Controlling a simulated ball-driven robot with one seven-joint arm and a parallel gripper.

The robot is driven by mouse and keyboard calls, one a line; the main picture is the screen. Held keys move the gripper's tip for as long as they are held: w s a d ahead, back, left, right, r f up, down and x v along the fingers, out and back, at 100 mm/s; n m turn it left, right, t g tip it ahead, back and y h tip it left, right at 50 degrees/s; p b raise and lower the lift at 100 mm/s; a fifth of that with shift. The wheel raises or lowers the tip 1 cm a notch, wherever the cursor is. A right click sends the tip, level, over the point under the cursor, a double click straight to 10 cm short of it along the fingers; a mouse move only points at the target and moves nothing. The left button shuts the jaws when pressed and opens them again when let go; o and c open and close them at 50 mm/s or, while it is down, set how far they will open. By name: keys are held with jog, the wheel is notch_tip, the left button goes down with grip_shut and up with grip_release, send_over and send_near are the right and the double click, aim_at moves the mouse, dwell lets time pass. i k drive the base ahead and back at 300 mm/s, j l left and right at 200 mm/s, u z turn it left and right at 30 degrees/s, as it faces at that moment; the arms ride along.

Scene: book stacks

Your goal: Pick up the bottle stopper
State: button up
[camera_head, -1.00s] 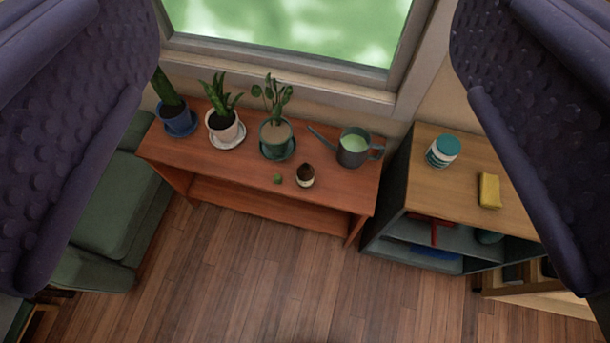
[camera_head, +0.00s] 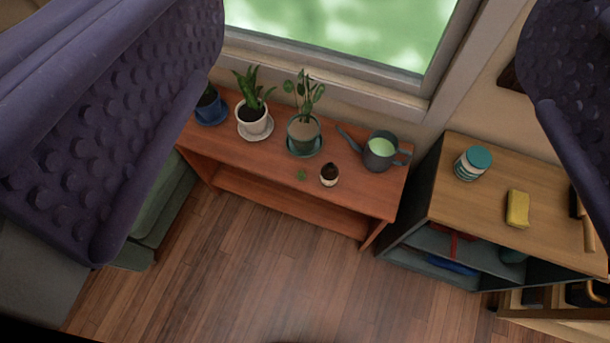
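I cannot tell for sure which thing is the bottle stopper. A small round object with a dark brown top and a cream lower part (camera_head: 329,175) stands near the front edge of the reddish wooden table (camera_head: 260,197). A tiny green object (camera_head: 301,175) lies just left of it. My gripper (camera_head: 345,205) is open, its two dark purple, studded fingers wide apart at the left and right of the view. Nothing is between them up close; the table is well beyond them.
Potted plants (camera_head: 304,130) and a grey watering can (camera_head: 380,152) stand behind the small objects. A shelf unit (camera_head: 455,200) at right bears a teal-lidded jar (camera_head: 473,163) and a yellow sponge (camera_head: 517,208). A green seat (camera_head: 165,205) is at left. The wooden floor (camera_head: 250,285) in front is clear.

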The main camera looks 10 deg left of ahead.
aim_at(301, 175)
jog(key=i, duration=0.25)
jog(key=i+l+u, duration=0.35)
jog(key=i, duration=0.25)
jog(key=i+l+u, duration=0.35)
jog(key=i, duration=0.2)
jog(key=j+u, duration=0.1)
jog(key=u, duration=0.95)
